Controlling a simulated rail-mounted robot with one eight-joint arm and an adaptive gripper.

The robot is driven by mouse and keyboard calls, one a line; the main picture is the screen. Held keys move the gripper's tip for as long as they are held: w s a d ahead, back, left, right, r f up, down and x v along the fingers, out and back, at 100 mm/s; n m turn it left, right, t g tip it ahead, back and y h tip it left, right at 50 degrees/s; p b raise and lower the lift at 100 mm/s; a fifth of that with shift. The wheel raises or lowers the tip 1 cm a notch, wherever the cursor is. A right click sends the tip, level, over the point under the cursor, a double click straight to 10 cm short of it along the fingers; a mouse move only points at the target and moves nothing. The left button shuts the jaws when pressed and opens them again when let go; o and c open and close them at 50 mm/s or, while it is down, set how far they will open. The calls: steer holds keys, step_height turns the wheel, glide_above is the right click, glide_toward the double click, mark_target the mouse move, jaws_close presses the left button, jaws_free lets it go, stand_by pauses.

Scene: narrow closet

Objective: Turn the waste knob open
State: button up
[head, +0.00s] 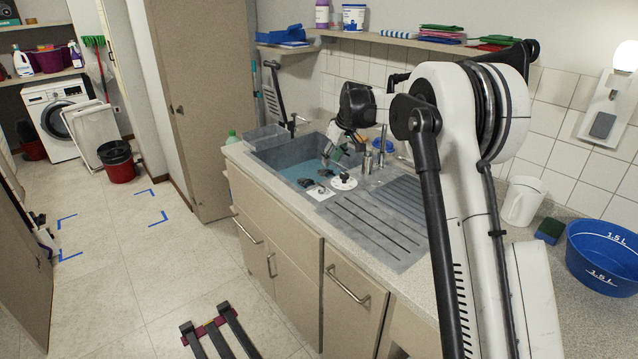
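My gripper (334,156) hangs over the right part of the grey sink (262,160), fingers pointing down. It is small in the view, and I cannot tell how far apart its fingers are or whether they touch anything. The sink holds bluish water (312,168). Below the gripper, a white round piece with dark marks (343,182) lies at the sink's near right edge. I cannot tell whether it is the waste knob. A short metal fitting (367,162) stands behind it, right of the gripper, next to a taller upright. No knob can be made out for certain.
The ribbed drainboard (375,225) is bare. Dark items (305,183) and a white square piece (320,192) are at the sink's front. A white jug (522,200) and blue basin (605,255) stand right. A shelf (380,38) runs above the sink.

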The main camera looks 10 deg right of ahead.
mark_target(321, 185)
steer(key=x, duration=1.3)
steer(key=shift+f+p, duration=0.25)
steer(key=shift+p, duration=0.1)
jaws_close()
